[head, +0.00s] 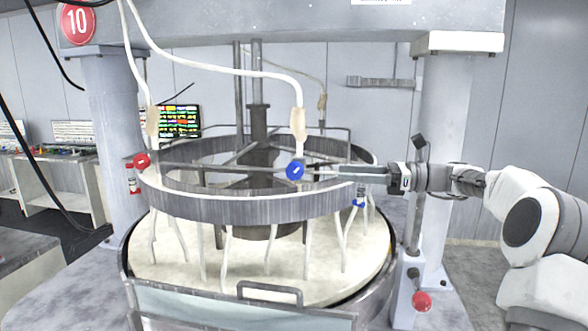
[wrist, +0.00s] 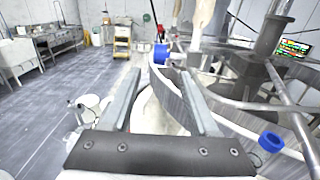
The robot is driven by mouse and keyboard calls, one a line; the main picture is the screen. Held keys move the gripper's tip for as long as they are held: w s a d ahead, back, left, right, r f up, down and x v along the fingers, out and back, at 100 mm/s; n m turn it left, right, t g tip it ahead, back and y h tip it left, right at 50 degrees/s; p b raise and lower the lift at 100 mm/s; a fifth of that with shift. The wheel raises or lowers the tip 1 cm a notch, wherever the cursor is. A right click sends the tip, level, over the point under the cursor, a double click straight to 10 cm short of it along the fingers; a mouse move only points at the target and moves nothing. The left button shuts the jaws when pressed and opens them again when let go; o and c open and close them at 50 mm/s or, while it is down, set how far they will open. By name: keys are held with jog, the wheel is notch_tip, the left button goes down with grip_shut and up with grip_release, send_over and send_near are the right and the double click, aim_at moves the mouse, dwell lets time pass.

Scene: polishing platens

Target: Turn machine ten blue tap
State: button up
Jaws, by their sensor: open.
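Machine ten's blue tap (head: 296,170) sits on the ring frame (head: 235,205), below a pale hose fitting. It also shows in the wrist view (wrist: 160,53), just past the fingertips and roughly centred between them. My gripper (head: 312,171) reaches in from the right at about the tap's height, its tips close beside the tap. In the wrist view my gripper (wrist: 159,72) is open, with nothing held between its fingers. Whether a finger touches the tap cannot be told.
A red tap (head: 141,161) sits at the ring's left side. A smaller blue fitting (head: 358,203) hangs below the ring at the right. White hoses run down above the ring. A grey pillar (head: 445,110) stands behind my arm. A red number ten sign (head: 77,22) is at upper left.

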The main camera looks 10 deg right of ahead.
aim_at(295, 179)
jog(key=p+x, duration=0.1)
jog(key=x, duration=1.2)
jog(key=shift+p, duration=0.3)
jog(key=shift+d, duration=0.1)
grip_shut()
